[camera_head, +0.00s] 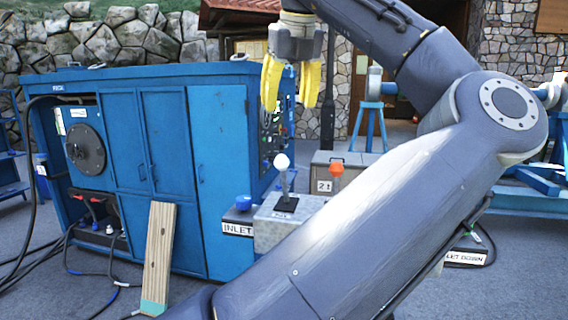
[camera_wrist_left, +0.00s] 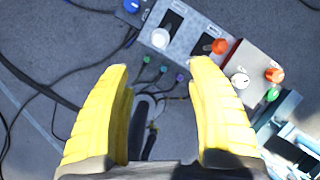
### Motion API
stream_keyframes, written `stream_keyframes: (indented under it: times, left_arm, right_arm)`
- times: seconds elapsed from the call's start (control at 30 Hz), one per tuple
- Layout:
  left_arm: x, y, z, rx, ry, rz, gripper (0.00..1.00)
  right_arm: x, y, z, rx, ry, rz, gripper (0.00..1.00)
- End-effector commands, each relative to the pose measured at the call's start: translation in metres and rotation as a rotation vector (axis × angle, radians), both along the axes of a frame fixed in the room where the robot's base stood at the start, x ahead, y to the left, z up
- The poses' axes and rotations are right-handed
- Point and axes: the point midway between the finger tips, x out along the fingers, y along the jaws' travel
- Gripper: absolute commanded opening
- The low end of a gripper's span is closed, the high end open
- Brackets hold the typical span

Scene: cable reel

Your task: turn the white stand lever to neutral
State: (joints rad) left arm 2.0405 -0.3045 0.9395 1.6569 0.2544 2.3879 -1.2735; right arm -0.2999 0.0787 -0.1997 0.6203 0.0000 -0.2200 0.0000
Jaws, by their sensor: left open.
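The white stand lever (camera_head: 282,161) has a round white knob on a thin stick, rising from a slot in a grey control box (camera_head: 270,232). In the head view it looks nearly upright; any tilt toward or away from the camera is unclear. The knob also shows in the left wrist view (camera_wrist_left: 160,38), beyond the fingertips. My left gripper (camera_head: 289,102) has yellow fingers, spread apart and empty, pointing down above the knob and not touching it. It also shows in the left wrist view (camera_wrist_left: 160,65). My right gripper is not in view.
An orange-red lever (camera_head: 336,170) stands right of the white one, and a blue knob (camera_head: 243,202) left of it. A large blue cabinet (camera_head: 165,150) stands behind to the left. A wooden plank (camera_head: 158,255) leans against it. Cables (camera_wrist_left: 60,100) lie on the grey floor.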

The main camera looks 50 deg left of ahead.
Motion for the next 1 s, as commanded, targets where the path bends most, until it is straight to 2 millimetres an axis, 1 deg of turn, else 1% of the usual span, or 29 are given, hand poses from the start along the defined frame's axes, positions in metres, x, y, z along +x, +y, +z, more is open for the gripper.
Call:
stream_keyframes:
  times: [0.17,0.7,0.9,1.0]
  left_arm:
    - [0.004,0.006,-0.018,-0.002,0.000,0.002,0.58]
    - [0.019,0.040,-0.107,0.000,0.003,0.003,0.58]
    - [0.024,0.050,-0.134,0.000,0.001,0.002,0.58]
    - [0.026,0.054,-0.143,0.001,0.002,0.002,0.58]
  right_arm:
    - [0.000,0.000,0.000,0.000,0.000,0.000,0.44]
    - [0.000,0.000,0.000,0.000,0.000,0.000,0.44]
    - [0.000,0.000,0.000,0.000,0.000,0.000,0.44]
    - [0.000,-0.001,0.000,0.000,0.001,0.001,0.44]
